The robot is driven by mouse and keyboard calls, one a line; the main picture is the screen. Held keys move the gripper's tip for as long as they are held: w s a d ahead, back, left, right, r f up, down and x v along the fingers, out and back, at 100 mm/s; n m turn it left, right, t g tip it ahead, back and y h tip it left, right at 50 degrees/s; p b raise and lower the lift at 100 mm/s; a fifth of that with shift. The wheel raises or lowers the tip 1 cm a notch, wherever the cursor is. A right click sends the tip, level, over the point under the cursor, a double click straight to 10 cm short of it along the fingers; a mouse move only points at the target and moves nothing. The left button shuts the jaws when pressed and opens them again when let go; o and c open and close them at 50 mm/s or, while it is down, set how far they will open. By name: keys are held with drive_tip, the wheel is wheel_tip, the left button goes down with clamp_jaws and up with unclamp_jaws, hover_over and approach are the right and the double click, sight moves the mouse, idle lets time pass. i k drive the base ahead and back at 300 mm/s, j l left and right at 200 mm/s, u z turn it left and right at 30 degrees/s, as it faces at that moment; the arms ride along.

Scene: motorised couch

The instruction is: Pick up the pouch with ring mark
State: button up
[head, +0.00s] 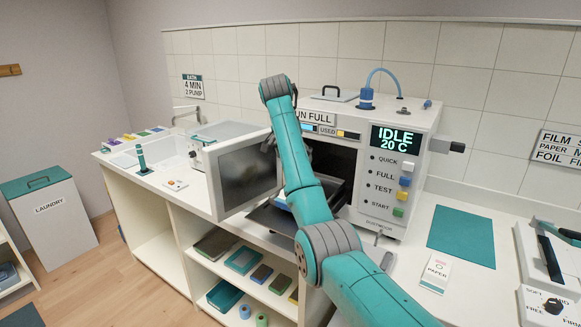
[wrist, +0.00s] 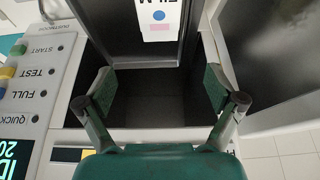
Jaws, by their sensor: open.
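A white pouch (wrist: 158,18) lettered FILM lies on a dark tray (wrist: 125,45) at the top of the wrist view, cut off by the frame edge. It has a blue round spot and a pink patch; I cannot make out a ring mark on it. In the head view my arm hides most of the tray (head: 268,217) at the autoclave's opening. My gripper (wrist: 165,92) is open and empty, with its fingers apart over the dark chamber opening and the pouch beyond them.
The autoclave (head: 397,150) has its door (head: 250,177) swung open to the left, close beside my arm. Shelves below hold teal trays (head: 243,261).

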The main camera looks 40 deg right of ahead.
sight(435, 278)
drive_tip(key=k, duration=1)
